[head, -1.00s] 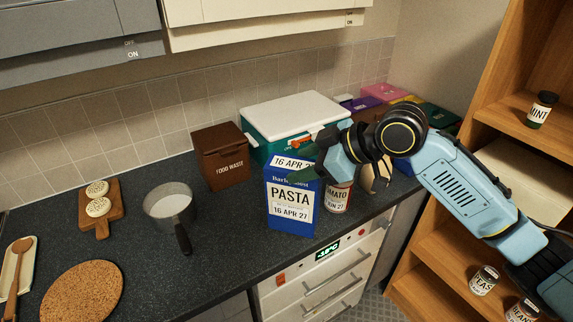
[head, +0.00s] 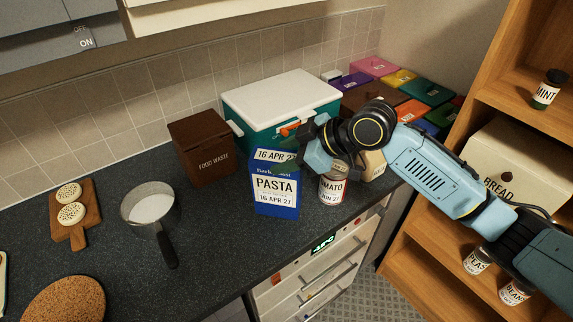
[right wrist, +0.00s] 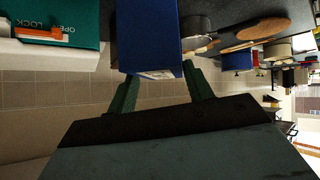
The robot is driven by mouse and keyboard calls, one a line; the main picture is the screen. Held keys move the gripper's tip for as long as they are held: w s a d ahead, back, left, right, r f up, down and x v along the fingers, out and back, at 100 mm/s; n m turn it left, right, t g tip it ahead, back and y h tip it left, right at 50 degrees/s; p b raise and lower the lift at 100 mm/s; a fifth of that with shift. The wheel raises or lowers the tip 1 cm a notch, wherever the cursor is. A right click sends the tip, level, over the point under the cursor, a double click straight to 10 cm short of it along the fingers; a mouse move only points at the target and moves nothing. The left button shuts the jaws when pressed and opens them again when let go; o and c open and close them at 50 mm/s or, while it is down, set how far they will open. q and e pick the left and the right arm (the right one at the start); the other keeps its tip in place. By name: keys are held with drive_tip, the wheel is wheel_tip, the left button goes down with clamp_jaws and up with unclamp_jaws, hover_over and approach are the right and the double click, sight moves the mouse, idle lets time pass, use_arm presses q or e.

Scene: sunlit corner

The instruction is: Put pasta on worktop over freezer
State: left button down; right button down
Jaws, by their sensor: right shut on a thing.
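The pasta (head: 275,190) is an upright blue box with white labels. In the head view it is at the worktop's (head: 225,235) front part, over the white freezer (head: 315,268) with its lit display. Its base looks at worktop level, but I cannot tell whether it touches. My right gripper (head: 292,164) is shut on the box's upper part from the right. In the right wrist view the blue box (right wrist: 150,40) sits between the two green fingers (right wrist: 160,88). My left gripper is not in view.
A tomato can (head: 333,188) stands close right of the box. A food waste bin (head: 202,150) and a white-lidded teal box (head: 280,100) stand behind. A pan (head: 150,205) is to the left, with clear worktop between. A wooden shelf (head: 440,255) is at right.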

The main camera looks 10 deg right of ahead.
sight(278, 185)
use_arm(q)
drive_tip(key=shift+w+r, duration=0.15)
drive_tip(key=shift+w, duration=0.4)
use_arm(e)
wheel_tip(278, 185, down, 3)
drive_tip(key=shift+f, duration=0.3)
drive_tip(key=shift+f, duration=0.1)
drive_tip(key=c, duration=0.6)
unclamp_jaws()
drive_tip(key=shift+f, duration=0.1)
